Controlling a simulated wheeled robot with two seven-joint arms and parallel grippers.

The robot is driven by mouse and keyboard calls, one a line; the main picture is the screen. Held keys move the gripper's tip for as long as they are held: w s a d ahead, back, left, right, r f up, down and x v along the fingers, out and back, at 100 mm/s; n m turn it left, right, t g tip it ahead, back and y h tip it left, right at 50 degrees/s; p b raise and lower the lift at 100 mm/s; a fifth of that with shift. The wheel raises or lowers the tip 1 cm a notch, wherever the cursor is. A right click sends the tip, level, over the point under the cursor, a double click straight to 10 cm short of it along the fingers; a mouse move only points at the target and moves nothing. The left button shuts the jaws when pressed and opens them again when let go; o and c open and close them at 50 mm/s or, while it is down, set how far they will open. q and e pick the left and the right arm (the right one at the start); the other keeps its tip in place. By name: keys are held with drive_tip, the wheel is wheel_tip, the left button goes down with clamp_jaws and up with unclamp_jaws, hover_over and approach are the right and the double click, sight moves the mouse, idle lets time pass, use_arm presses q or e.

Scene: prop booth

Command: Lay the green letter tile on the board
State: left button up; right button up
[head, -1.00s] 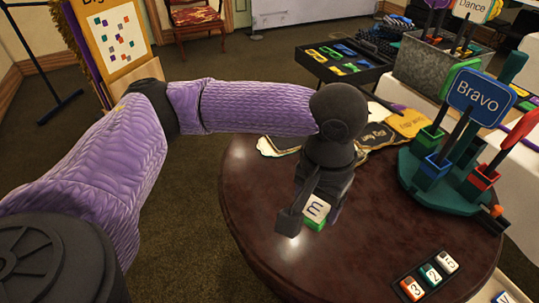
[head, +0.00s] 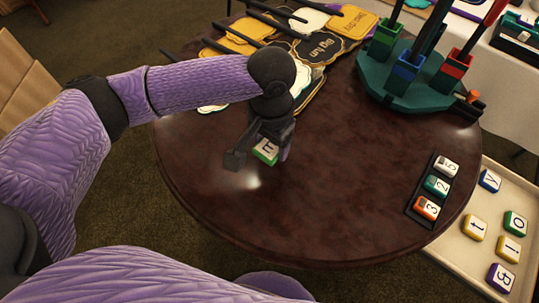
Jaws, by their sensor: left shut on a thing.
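My left gripper (head: 259,153) is shut on a green letter tile (head: 266,149) with a white face and a dark letter. It holds the tile over the left part of the round dark wooden table (head: 330,190); I cannot tell how high. Part of the tile is hidden by the fingers. A cream board (head: 459,250) lies at the lower right, beyond the table's edge, with several letter tiles on it, among them another green one marked "o" (head: 514,223). My right gripper is not in view.
A green stand (head: 400,80) with coloured cups stands at the back right. Several paddle signs (head: 316,48) lie at the back. The table's middle is clear.

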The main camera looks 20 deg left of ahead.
sight(270, 146)
use_arm(q)
wheel_tip(270, 146, down, 4)
drive_tip(key=shift+f+b, duration=0.1)
drive_tip(key=shift+b, duration=0.75)
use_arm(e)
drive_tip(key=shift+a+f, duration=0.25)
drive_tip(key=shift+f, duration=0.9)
use_arm(q)
drive_tip(key=o, duration=1.2)
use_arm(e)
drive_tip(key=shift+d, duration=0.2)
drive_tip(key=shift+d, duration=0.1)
